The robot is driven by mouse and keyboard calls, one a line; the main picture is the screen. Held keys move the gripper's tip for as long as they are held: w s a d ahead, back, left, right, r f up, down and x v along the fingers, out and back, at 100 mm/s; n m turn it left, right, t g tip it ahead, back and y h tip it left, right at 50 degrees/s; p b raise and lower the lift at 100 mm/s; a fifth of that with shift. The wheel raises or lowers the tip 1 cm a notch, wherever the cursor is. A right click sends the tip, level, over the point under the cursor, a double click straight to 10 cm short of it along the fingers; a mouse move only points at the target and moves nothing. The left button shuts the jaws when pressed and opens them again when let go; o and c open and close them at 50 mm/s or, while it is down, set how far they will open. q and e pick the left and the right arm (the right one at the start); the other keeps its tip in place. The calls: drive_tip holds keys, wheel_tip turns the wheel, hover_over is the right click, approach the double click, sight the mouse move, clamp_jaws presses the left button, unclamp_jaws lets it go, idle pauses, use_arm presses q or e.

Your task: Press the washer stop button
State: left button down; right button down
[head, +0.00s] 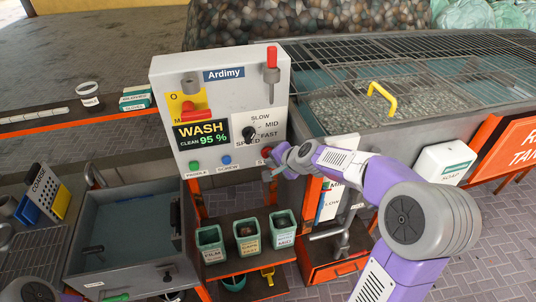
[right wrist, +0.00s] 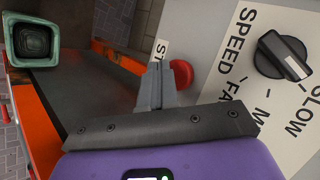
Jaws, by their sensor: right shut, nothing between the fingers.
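The grey control panel (head: 222,92) stands upright with a "WASH CLEAN 95 %" display (head: 201,134). Along its lower edge are a green button (head: 193,166), a blue button (head: 226,160) and a red button (head: 265,152). In the right wrist view the red stop button (right wrist: 181,74) sits beside a label starting "ST", the rest hidden. My right gripper (head: 268,174) is shut and empty, close by the red button. In the wrist view its fingertips (right wrist: 158,68) overlap the button's near edge; I cannot tell whether they touch it. My left gripper is not in view.
A black speed knob (head: 249,134) and a red-handled lever (head: 272,62) are on the panel. Several small green bins (head: 210,243) stand on the shelf below. A meshed wash tank (head: 375,75) is at right, a basin (head: 125,230) at lower left.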

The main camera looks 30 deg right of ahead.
drive_tip(key=shift+w, duration=0.15)
drive_tip(key=shift+w+d, duration=0.1)
drive_tip(key=shift+w, duration=0.2)
drive_tip(key=shift+w+d, duration=0.15)
drive_tip(key=shift+w, duration=0.3)
idle(0.9)
drive_tip(key=shift+s, duration=0.1)
drive_tip(key=shift+s+a, duration=0.25)
drive_tip(key=shift+s, duration=0.55)
drive_tip(key=s, duration=0.2)
drive_tip(key=s+a+b, duration=0.1)
drive_tip(key=s, duration=0.2)
idle(0.4)
idle(0.7)
